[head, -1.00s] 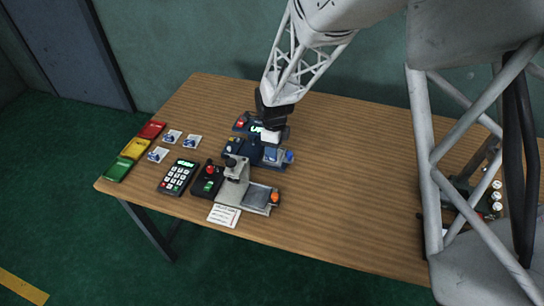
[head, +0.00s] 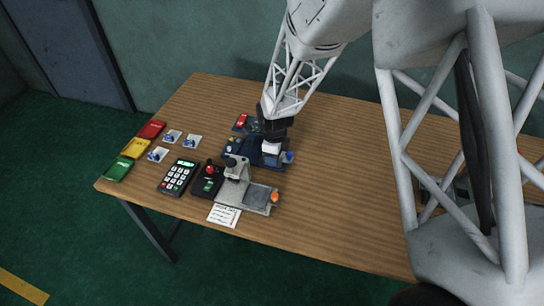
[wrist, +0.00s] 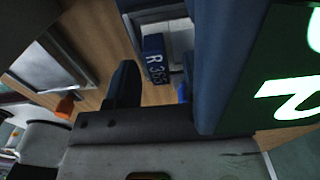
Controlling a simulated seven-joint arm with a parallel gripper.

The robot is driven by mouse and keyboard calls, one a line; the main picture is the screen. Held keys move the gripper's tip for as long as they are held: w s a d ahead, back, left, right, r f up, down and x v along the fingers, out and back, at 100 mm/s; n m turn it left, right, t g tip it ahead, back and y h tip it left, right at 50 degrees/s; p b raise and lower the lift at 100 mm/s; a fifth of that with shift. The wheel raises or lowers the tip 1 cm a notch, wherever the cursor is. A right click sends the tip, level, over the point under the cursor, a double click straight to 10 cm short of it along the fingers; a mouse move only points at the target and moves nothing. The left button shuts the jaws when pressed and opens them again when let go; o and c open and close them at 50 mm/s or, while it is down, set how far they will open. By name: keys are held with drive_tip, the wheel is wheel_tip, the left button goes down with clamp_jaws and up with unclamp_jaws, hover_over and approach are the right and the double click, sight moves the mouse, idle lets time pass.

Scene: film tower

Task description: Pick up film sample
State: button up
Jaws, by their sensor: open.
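A small blue block marked "R 363" (wrist: 154,60), beside a pale panel (wrist: 180,36), shows in the wrist view; I take it for the film sample. My gripper (head: 271,152) is low over the dark blue device (head: 245,155) in the head view and hides part of it. In the wrist view a dark finger (wrist: 124,84) stands left of the marked block with a gap between them. The other finger is hard to tell from the dark blue housing (wrist: 225,60) on the right. The gripper is open, with nothing visibly held.
A grey stand with a plate (head: 258,197) and orange knob (head: 275,197) is in front. A black box with a red knob (head: 208,180), a keypad (head: 179,177), several small cards (head: 172,136) and red, yellow and green trays (head: 135,148) lie left.

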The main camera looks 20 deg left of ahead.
idle(0.4)
clamp_jaws()
drive_tip(key=shift+r, duration=0.1)
drive_tip(key=shift+r, duration=0.75)
wheel_tip(320, 180, up, 2)
drive_tip(key=shift+r, duration=0.1)
drive_tip(key=s+d, duration=0.2)
drive_tip(key=s, duration=0.2)
drive_tip(key=s+d, duration=0.3)
drive_tip(key=s, duration=0.2)
drive_tip(key=s+d+r, duration=0.1)
drive_tip(key=s+d, duration=0.2)
drive_tip(key=s, duration=0.1)
drive_tip(key=shift+s+d, duration=0.25)
drive_tip(key=shift+s, duration=0.05)
